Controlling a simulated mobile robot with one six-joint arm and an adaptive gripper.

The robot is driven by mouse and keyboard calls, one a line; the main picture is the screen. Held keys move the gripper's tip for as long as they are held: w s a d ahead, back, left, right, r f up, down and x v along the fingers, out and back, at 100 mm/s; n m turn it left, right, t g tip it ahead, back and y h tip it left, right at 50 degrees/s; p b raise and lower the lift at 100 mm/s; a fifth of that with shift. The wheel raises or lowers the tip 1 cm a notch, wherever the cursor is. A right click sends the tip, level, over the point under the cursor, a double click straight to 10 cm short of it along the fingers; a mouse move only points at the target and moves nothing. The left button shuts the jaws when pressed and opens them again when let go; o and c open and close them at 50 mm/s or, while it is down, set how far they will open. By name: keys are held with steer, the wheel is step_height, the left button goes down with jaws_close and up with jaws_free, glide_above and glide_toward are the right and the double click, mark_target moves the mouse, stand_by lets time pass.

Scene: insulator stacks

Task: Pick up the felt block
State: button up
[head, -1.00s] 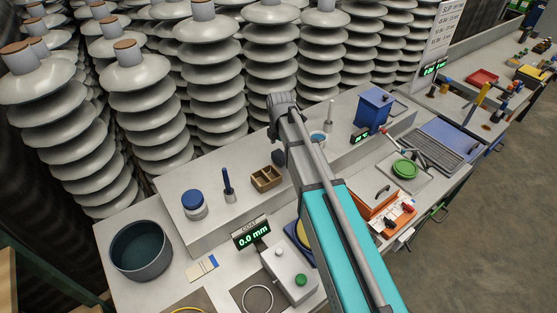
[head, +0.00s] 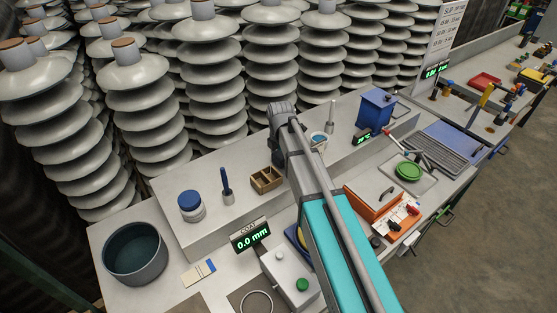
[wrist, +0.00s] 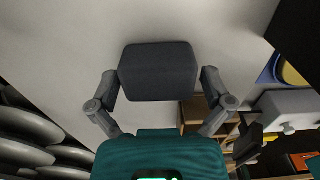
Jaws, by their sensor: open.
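A dark grey block with rounded edges, which looks like the felt block (wrist: 158,72), shows in the middle of the wrist view over a pale grey surface. My gripper (wrist: 160,84) is open, with one finger at the block's left side and one at its right. Narrow gaps seem to show between the fingers and the block; I cannot tell whether they touch it. In the head view my arm reaches over the bench, and neither the block nor my gripper's fingertips can be made out there.
On the bench stand a round dark pot (head: 135,252), a blue-lidded jar (head: 190,206), a wooden divided box (head: 266,180), a coat gauge reading 0.0 mm (head: 250,237), a blue container (head: 376,110) and an orange box (head: 373,203). Stacked insulators (head: 210,90) rise close behind.

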steer(key=shift+c, duration=0.3)
steer(key=c, duration=0.7)
steer(key=shift+r, duration=0.1)
step_height(320, 180, up, 3)
steer(key=p, duration=0.2)
steer(key=shift+f+p, duration=0.2)
steer(key=shift+p, duration=0.2)
steer(key=shift+s+d+r+p, duration=0.45)
steer(key=shift+s+r+p, duration=1.25)
steer(key=shift+s, duration=0.6)
steer(key=shift+s+d+r+p, duration=0.4)
steer(key=shift+s+r+p, duration=1.3)
steer(key=shift+s, duration=0.6)
steer(key=shift+s+d+r+p, duration=0.45)
steer(key=shift+s+r+p, duration=1.25)
steer(key=shift+s, duration=0.6)
